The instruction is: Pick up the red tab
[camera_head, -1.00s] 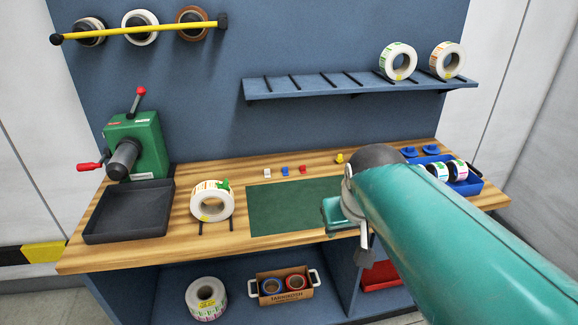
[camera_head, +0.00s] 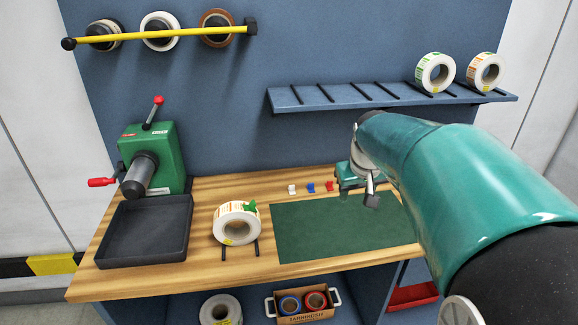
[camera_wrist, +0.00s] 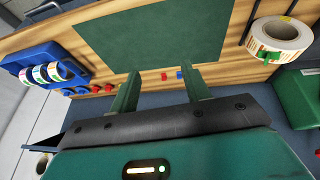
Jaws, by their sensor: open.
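The red tab (camera_head: 329,186) lies on the wooden bench just behind the green mat, to the right of a blue tab (camera_head: 311,187) and a white tab (camera_head: 292,189). In the wrist view the red tab (camera_wrist: 164,76) shows between my fingertips in the picture, with the blue tab (camera_wrist: 180,74) close by the right finger. My gripper (camera_head: 350,178) is near the back right of the mat, just right of the red tab in the head view. In the wrist view my gripper (camera_wrist: 161,74) is open, with nothing between its fingers. Its height above the bench is unclear.
The green mat (camera_head: 335,230) is bare. A label roll (camera_head: 237,222) stands left of it, beside a black tray (camera_head: 146,232) and a green rewinder (camera_head: 160,155). A shelf (camera_head: 345,97) overhangs the back. A blue tray (camera_wrist: 38,57) with rolls shows in the wrist view.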

